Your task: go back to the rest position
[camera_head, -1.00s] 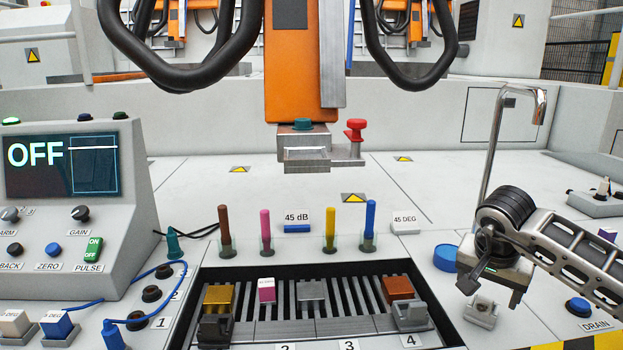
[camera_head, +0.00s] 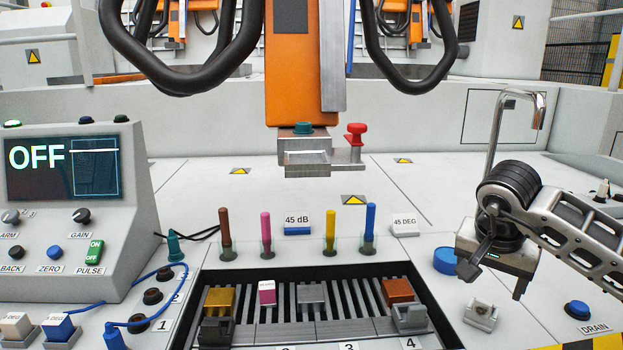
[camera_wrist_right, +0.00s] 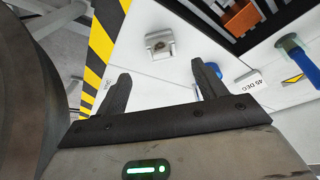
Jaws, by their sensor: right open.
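My right gripper (camera_head: 494,279) is at the right of the head view, above the white bench and beside the metal tap. It is empty. In the right wrist view its two dark fingers (camera_wrist_right: 162,90) stand wide apart with bare bench between and beyond them. A small grey block with a clip (camera_head: 481,314) sits on the bench just below and left of the gripper, apart from it; it also shows in the right wrist view (camera_wrist_right: 159,46). My left gripper is not in view.
A slotted tray (camera_head: 430,300) with coloured blocks lies at front centre. Several coloured pegs (camera_head: 331,228) stand behind it. A control box reading OFF (camera_head: 75,215) is at left. A curved tap (camera_head: 497,130) rises behind my gripper. A blue cap (camera_head: 446,261) lies nearby.

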